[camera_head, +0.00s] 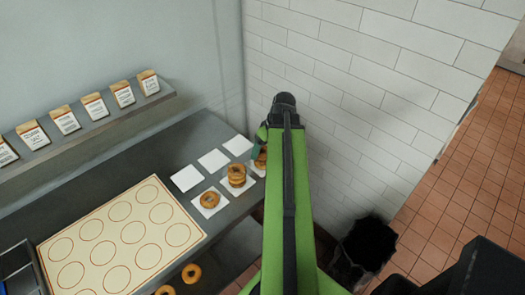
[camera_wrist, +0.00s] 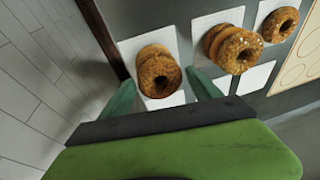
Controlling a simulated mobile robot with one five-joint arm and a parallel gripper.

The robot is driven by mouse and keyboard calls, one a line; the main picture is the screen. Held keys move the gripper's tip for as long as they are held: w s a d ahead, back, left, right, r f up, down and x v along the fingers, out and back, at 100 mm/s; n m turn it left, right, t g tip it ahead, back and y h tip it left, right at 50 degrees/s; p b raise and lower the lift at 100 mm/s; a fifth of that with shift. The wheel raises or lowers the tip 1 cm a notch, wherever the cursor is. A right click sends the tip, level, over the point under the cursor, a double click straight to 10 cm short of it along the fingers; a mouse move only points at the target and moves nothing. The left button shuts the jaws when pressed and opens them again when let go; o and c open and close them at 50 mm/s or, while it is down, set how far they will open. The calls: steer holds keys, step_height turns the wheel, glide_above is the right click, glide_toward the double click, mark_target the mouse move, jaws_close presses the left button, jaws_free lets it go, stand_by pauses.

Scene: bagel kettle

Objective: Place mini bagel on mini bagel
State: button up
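In the wrist view, a browned mini bagel (camera_wrist: 160,78) lies over another bagel (camera_wrist: 153,51) on a white square. My gripper (camera_wrist: 161,76) has its two green fingers spread, one on each side of the upper bagel, with narrow gaps; contact is hard to tell. A second stack of seeded bagels (camera_wrist: 240,50) stands on the neighbouring square and also shows in the head view (camera_head: 237,174). A single bagel (camera_wrist: 281,23) lies on a third square; it also shows in the head view (camera_head: 209,199). In the head view my arm mostly hides the gripper and its nearest bagels.
Empty white squares (camera_head: 187,178) lie behind the bagel row. Labelled packets (camera_head: 94,106) line a shelf (camera_head: 108,131). A white tiled wall (camera_head: 370,80) borders the counter.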

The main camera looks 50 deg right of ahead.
steer(key=shift+o, duration=0.6)
steer(key=shift+r+p, duration=0.55)
steer(key=p+v, duration=1.1)
steer(key=shift+r, duration=0.4)
steer(key=shift+s+d, duration=0.1)
steer(key=shift+s, duration=0.05)
